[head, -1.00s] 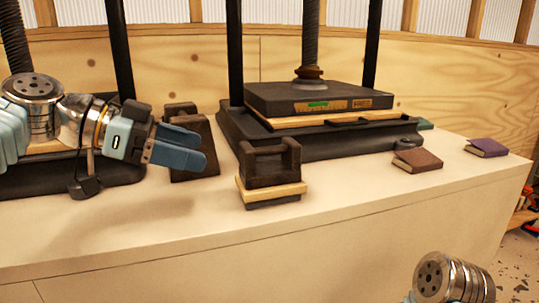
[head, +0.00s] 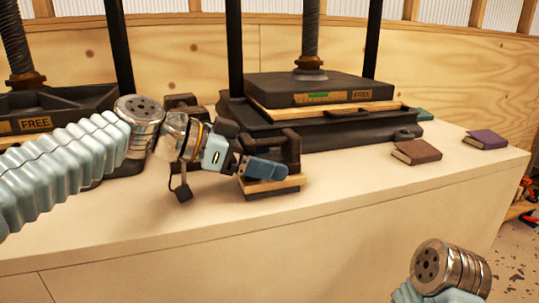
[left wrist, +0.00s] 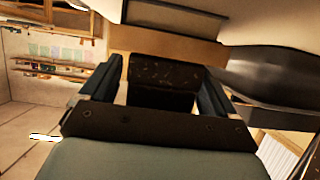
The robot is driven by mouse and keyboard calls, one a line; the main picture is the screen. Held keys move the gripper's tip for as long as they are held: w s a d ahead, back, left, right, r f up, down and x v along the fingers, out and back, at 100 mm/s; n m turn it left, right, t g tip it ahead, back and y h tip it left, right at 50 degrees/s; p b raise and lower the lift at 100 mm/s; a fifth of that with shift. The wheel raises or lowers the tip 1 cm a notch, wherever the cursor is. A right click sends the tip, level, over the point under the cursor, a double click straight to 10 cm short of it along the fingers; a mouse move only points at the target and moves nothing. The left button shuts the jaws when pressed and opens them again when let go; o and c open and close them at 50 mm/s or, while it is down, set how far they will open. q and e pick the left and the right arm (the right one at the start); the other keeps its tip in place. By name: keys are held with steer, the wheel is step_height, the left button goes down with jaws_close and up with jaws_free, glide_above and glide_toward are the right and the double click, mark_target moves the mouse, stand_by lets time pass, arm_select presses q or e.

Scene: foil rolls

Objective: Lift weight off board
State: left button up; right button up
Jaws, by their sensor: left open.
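The dark weight (head: 291,145) with a raised handle stands on the pale wooden board (head: 293,184) near the front of the bench. My left gripper (head: 268,170) is in front of the weight and hides part of it and of the board. In the left wrist view, the open fingers (left wrist: 163,88) stand left and right of the dark weight (left wrist: 165,73), with gaps on both sides. A tan strip of board (left wrist: 160,42) shows beyond it. The weight appears to rest on the board. My right gripper is out of view.
A press (head: 318,88) with a dark plate stands behind the weight. Another press (head: 60,103) stands at left. A dark block (head: 181,101) is partly hidden behind my left arm. A brown book (head: 416,152) and a purple book (head: 485,139) lie at right. The front bench strip is clear.

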arm_select(q)
jaws_close()
steer(key=shift+r, duration=0.2)
stand_by(0.5)
steer(key=shift+r, duration=0.1)
